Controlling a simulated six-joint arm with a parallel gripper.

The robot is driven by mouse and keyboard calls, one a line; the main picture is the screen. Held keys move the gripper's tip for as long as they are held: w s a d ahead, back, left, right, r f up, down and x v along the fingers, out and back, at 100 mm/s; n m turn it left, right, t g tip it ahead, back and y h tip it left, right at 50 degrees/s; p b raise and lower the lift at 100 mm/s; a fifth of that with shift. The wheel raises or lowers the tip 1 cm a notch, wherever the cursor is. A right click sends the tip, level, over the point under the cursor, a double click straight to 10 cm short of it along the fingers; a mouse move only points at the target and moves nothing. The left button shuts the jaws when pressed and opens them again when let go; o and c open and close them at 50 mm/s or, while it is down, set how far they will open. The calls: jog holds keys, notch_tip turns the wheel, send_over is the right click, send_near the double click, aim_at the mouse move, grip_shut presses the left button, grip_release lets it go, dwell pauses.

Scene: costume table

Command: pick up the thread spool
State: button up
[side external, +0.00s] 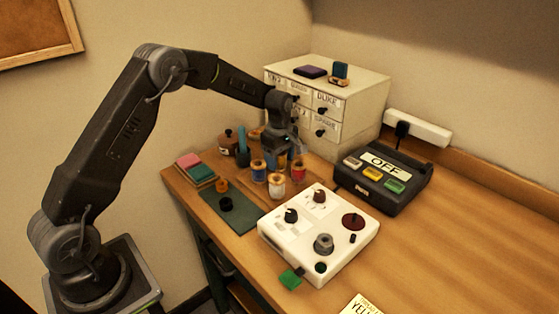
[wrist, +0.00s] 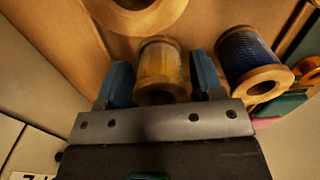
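Several thread spools stand in a cluster on the wooden table. In the side view a blue spool (side external: 258,172), a cream spool (side external: 276,186) and a red spool (side external: 299,172) are in front of my gripper (side external: 283,157), which points down among them. In the wrist view a yellow spool (wrist: 161,70) stands between the two blue fingers of my gripper (wrist: 163,78), with a narrow gap on each side. The gripper is open. A dark blue spool (wrist: 248,58) is just outside the right finger. The yellow spool is mostly hidden in the side view.
A white control box (side external: 292,247) with knobs stands in front of the spools. A black box marked OFF (side external: 382,183) is to the right. A cream drawer cabinet (side external: 350,105) stands behind. A green mat (side external: 237,219) and folded cloths (side external: 195,168) lie left.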

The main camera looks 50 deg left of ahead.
jog(key=c, duration=0.7)
jog(key=shift+r, duration=0.15)
notch_tip(320, 180, up, 10)
jog(key=shift+f, duration=0.1)
